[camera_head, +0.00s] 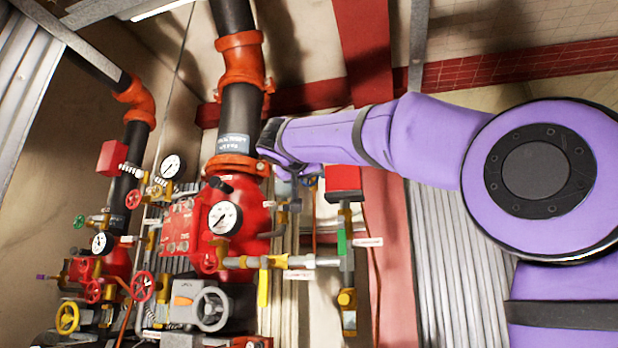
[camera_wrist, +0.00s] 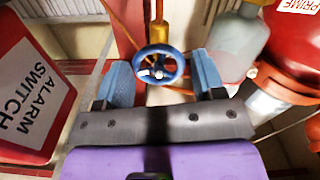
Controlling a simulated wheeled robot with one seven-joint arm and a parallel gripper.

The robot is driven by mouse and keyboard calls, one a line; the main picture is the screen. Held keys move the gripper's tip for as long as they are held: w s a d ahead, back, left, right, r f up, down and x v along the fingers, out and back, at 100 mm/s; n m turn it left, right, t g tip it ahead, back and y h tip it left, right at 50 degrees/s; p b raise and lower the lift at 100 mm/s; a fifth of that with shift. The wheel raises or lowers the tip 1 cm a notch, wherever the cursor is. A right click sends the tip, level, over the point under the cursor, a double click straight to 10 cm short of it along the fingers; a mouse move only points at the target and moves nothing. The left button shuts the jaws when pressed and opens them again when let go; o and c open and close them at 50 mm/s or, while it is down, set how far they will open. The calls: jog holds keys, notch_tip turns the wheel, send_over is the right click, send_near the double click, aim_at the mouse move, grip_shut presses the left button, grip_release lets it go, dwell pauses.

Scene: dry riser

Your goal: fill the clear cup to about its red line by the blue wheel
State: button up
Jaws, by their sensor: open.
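The blue wheel (camera_wrist: 158,64) shows in the wrist view, at the end of a yellow fitting. My gripper (camera_wrist: 160,78) is open, with one blue-grey finger on each side of the wheel in the picture. I cannot tell whether the fingers touch it or how far they reach past it.
A red alarm switch box (camera_wrist: 28,95) stands close on the left in the wrist view. A greyish rounded vessel (camera_wrist: 238,45) and a red body marked PRIME (camera_wrist: 294,45) crowd the right. In the head view, pipes, gauges and a grey handwheel (camera_head: 211,309) fill the left.

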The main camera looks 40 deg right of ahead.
jog(key=shift+x, duration=0.8)
jog(key=shift+c, duration=0.3)
jog(key=c, duration=0.6)
jog(key=shift+a+n, duration=0.1)
jog(key=shift+n, duration=2.2)
jog(key=o, duration=0.7)
jog(key=shift+c, duration=0.2)
